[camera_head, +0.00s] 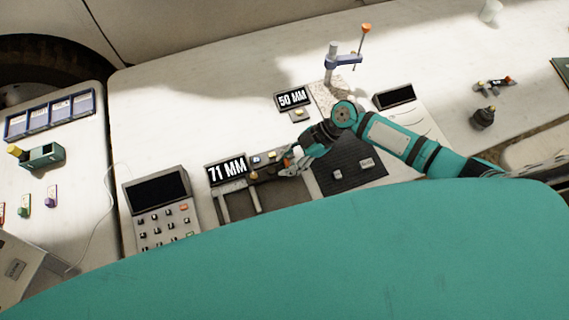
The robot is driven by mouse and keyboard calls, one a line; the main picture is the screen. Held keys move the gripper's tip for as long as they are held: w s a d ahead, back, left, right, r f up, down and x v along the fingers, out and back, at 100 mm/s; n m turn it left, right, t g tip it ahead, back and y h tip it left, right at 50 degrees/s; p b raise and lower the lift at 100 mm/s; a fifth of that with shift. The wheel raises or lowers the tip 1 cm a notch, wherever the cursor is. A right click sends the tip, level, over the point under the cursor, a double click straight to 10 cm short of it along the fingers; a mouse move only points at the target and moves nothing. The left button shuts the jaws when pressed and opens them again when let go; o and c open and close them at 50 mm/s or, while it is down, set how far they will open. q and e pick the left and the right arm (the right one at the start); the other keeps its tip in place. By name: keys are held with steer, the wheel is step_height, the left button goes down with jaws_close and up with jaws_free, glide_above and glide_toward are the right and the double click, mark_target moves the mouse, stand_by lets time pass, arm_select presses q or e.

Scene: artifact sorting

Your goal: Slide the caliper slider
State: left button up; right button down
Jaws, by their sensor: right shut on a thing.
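My left gripper is not in view.
A calculator-like keypad (160,208) stands to the left. A 50 MM display (292,98) and a clamp stand (341,63) are behind my right gripper. A dark mat (348,165) with small blocks lies right of it. The back left table area is clear.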

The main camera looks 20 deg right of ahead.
steer(key=c, duration=1)
jaws_free()
steer(key=shift+w, duration=0.1)
steer(key=shift+d+r, duration=0.1)
steer(key=shift+r, duration=0.05)
steer(key=v, duration=1.1)
steer(key=shift+d+r, duration=0.2)
steer(key=shift+r, duration=0.05)
steer(key=shift+f, duration=0.1)
